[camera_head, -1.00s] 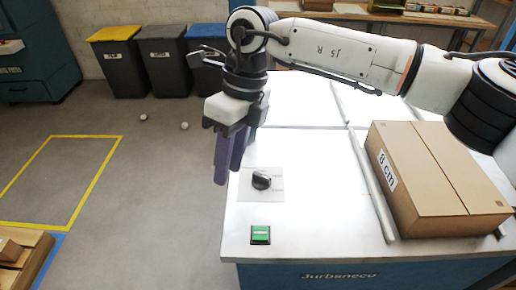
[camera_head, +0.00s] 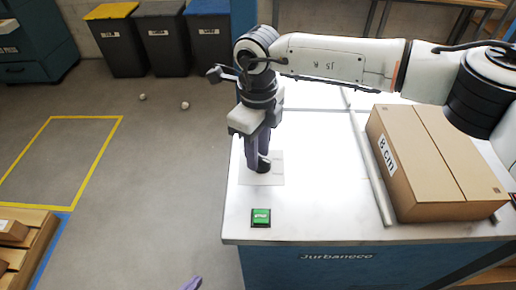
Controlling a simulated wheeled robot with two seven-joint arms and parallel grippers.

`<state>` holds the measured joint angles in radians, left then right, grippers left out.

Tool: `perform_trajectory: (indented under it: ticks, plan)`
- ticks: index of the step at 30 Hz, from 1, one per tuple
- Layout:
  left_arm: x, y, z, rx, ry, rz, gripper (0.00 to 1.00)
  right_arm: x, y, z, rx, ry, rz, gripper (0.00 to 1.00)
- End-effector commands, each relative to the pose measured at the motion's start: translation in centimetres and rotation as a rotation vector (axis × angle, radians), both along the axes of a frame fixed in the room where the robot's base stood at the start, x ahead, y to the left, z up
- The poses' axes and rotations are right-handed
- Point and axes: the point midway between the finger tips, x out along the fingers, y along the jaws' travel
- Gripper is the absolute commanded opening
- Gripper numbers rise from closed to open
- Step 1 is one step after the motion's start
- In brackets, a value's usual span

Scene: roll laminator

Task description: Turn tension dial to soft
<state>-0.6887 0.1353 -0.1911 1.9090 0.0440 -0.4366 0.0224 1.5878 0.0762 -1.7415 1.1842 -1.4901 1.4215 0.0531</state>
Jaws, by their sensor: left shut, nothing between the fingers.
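The black tension dial (camera_head: 264,169) sits on a pale label plate (camera_head: 272,180) at the left side of the white laminator table. My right gripper (camera_head: 258,165), with purple fingers pointing down, is at the dial and hides most of it. Its fingertips overlap the dial in this view; I cannot tell whether they are closed on it. The markings on the plate are too small to read. Only a purple fingertip of my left gripper (camera_head: 194,284) shows at the bottom edge, away from the dial; it is shut and empty.
A green button (camera_head: 261,217) is near the table's front left corner. A cardboard box marked 8 cm (camera_head: 430,165) stands to the right, beside a long pale bar (camera_head: 372,170). Several bins (camera_head: 160,40) stand at the back left. The floor left of the table is mostly clear.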

Motion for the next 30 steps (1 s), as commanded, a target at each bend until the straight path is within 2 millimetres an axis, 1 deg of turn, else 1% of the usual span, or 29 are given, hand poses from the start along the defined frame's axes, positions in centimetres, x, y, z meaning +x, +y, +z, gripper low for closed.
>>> perform_trajectory:
  ticks: [7,11,12,23,30]
  plan:
    - [0.0,0.0,0.0,0.000,0.000,0.000,0.00,0.0,0.0,-0.1,0.001,0.000,0.000,0.29]
    - [0.0,0.0,0.0,0.000,0.000,0.000,0.00,0.0,0.0,-0.1,0.001,0.000,0.000,0.07]
    - [0.0,0.0,0.0,0.000,0.000,0.000,0.00,0.0,0.0,-0.1,0.001,0.000,0.000,0.00]
    - [0.2,0.0,-0.4,0.001,-0.003,0.000,0.00,0.0,0.1,-0.1,0.002,-0.001,0.029,0.00]
    - [0.3,0.0,-1.7,0.000,-0.005,0.000,0.00,-0.1,0.1,-0.3,0.001,-0.002,0.153,0.00]
